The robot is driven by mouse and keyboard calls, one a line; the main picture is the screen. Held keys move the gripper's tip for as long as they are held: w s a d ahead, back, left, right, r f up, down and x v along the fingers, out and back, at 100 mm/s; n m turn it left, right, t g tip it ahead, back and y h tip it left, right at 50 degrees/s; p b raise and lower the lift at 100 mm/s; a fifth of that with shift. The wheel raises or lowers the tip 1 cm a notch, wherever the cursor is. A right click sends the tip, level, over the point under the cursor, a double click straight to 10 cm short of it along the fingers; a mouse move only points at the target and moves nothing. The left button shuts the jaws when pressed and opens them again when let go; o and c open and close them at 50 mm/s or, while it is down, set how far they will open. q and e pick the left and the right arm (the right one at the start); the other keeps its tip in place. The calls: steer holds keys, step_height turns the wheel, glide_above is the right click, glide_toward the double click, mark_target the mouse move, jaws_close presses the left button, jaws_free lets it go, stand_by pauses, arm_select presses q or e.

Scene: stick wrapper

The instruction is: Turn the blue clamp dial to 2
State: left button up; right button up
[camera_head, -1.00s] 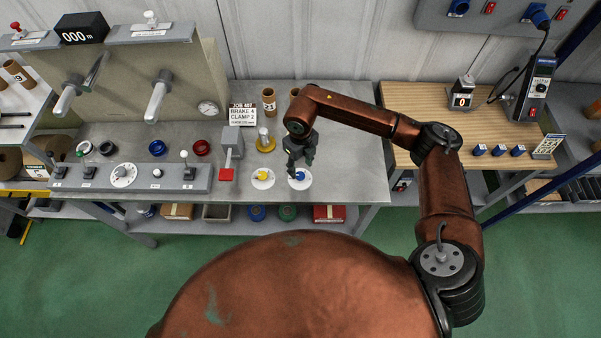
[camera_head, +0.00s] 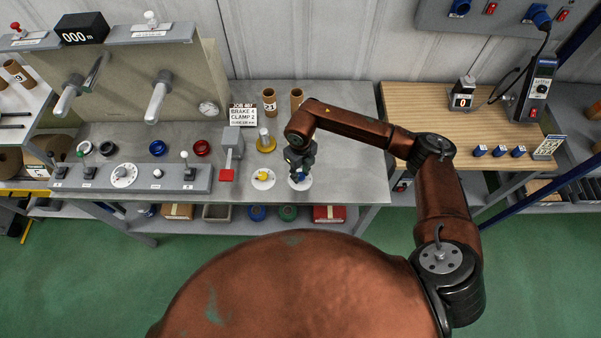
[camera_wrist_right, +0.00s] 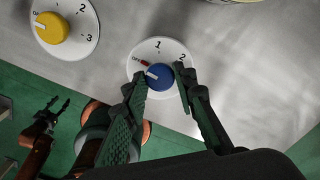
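The blue clamp dial (camera_wrist_right: 160,77) sits on a round white plate marked 1 and 2 in the right wrist view. Its white pointer mark is on the left side, toward the red OFF label. In the head view the white plate (camera_head: 300,183) shows, with the dial mostly hidden under my gripper. My right gripper (camera_head: 299,172) is directly over it. In the wrist view my right gripper (camera_wrist_right: 160,87) has its fingers apart, one on each side of the dial; firm contact cannot be told. My left gripper (camera_wrist_right: 57,103) is far below the bench edge, open and empty.
A yellow dial (camera_head: 263,179) on its own plate is just left of the blue one. A red-based lever (camera_head: 229,165) and a yellow-based post (camera_head: 265,141) stand nearby. The job card (camera_head: 243,114) reads BRAKE 4, CLAMP 2. The bench (camera_head: 355,175) is clear to the right.

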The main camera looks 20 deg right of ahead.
steer(key=c, duration=0.3)
steer(key=shift+c, duration=1.3)
arm_select(q)
steer(key=shift+s, duration=0.55)
